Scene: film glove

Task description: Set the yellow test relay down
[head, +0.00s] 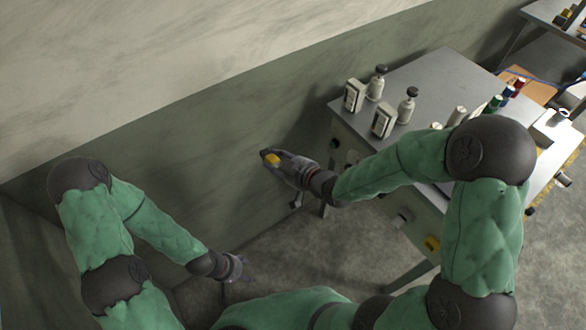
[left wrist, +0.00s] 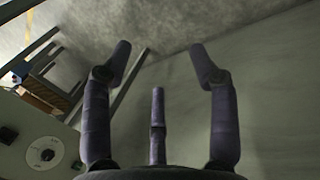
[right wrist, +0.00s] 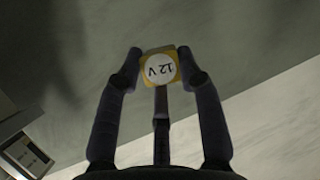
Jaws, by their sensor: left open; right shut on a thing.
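The yellow test relay (right wrist: 159,67) is held between the fingertips of my right gripper (right wrist: 160,75). Its face carries a white disc marked "12 V". In the head view the relay (head: 271,159) shows as a small yellow patch in the right gripper (head: 270,157), out beside the wall and left of the grey table (head: 425,75). My left gripper (head: 245,270) is low in the head view, away from the table. Its fingers stand apart and empty in the left wrist view (left wrist: 160,60).
On the table stand two boxes with meter faces (head: 354,95), bottles with dark tops (head: 376,83) and several small spools (head: 495,103). A wooden board (head: 522,85) lies beyond. The wall (head: 200,130) runs along the left. Bare floor (head: 320,250) lies below the grippers.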

